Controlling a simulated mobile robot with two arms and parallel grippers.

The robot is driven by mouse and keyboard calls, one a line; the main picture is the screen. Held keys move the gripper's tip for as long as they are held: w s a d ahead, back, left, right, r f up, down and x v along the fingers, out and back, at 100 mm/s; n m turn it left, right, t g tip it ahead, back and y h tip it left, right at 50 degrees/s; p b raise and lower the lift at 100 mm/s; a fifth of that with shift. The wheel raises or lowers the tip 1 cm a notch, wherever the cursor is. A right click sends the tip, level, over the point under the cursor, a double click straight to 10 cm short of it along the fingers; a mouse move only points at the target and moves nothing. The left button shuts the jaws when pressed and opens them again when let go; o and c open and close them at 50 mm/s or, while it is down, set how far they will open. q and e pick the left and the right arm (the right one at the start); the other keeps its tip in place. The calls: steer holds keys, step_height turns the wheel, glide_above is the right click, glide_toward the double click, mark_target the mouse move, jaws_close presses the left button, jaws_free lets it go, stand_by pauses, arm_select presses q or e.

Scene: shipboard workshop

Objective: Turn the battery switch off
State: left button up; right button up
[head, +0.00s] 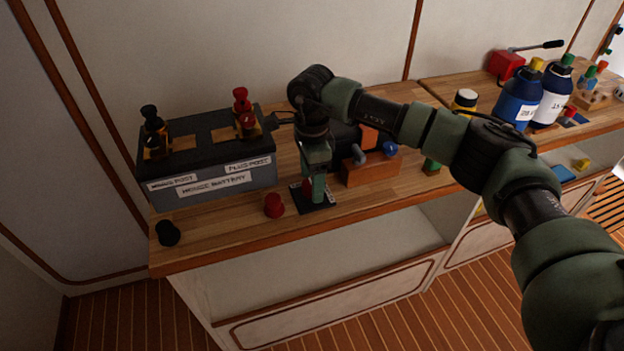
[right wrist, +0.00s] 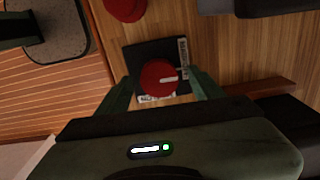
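The battery switch is a red round knob (right wrist: 158,76) on a square black plate (right wrist: 133,58) on the wooden bench. A white mark on the knob points right in the right wrist view, toward the label on the plate's right edge. Another label lies along the lower edge. My right gripper (right wrist: 160,80) is open, pointing down, with one finger on each side of the knob and small gaps visible. In the head view the right gripper (head: 315,188) stands over the plate (head: 318,207) and mostly hides the knob.
A black-topped battery (head: 228,181) with red and black terminals stands left. A loose red cap (head: 274,205) and black cap (head: 168,233) sit near the bench's front edge. A wooden block (head: 372,172) is close right; bottles (head: 518,98) stand further right.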

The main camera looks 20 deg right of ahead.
step_height(320, 180, up, 8)
steer(key=shift+f+b, duration=0.15)
steer(key=shift+b, duration=0.5)
steer(key=shift+s, duration=0.1)
